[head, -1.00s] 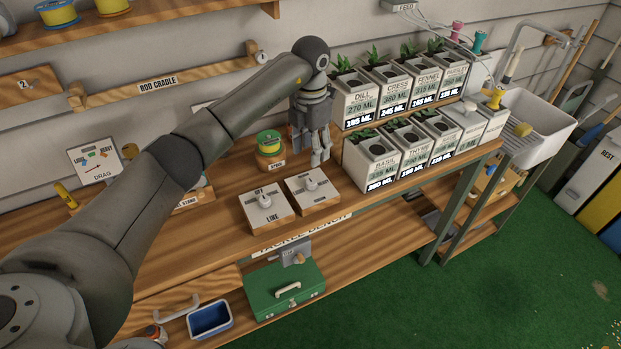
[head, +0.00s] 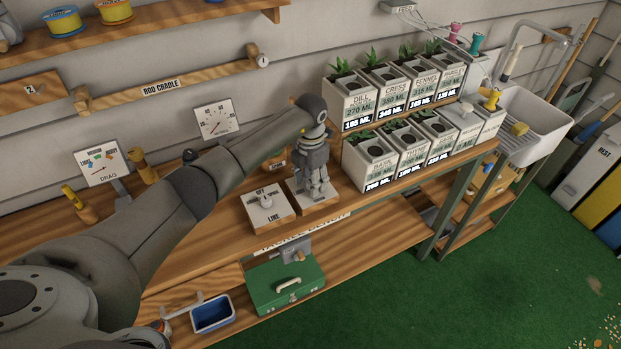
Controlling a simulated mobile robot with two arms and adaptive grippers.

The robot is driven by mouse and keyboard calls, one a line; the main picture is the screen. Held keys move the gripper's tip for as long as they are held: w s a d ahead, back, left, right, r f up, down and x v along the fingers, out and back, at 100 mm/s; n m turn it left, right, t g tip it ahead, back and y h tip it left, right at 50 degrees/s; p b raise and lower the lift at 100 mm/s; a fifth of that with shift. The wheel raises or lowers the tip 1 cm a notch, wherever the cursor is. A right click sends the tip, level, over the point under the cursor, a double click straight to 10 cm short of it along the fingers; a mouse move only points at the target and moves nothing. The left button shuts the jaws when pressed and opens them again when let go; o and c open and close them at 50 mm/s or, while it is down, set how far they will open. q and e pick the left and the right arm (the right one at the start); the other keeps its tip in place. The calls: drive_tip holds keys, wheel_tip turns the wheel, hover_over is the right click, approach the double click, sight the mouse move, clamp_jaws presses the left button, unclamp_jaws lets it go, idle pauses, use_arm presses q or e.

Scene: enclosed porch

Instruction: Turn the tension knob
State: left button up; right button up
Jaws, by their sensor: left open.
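Two white-topped wooden boxes with knobs stand side by side near the bench's front edge. The left box (head: 268,213), marked OFF and LINE, has a pale knob (head: 266,200) in plain view. My left gripper (head: 316,194) is over the right box (head: 326,207), open, fingers pointing down. Its fingers hide that box's knob and most of its label, so I cannot tell whether they touch the knob or which knob is named tension. A DRAG dial (head: 103,165) marked light, medium and heavy and a numbered gauge (head: 216,120) stand at the back. My right gripper is not in view.
Planters (head: 368,158) in two rows stand close to the right of the boxes. A rod cradle (head: 165,88) runs along the wall behind. A green tackle box (head: 286,284) and a blue bin (head: 212,314) are on the lower shelf. A sink (head: 535,118) is at right.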

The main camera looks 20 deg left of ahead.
use_arm(q)
drive_tip(key=shift+c, duration=0.5)
clamp_jaws()
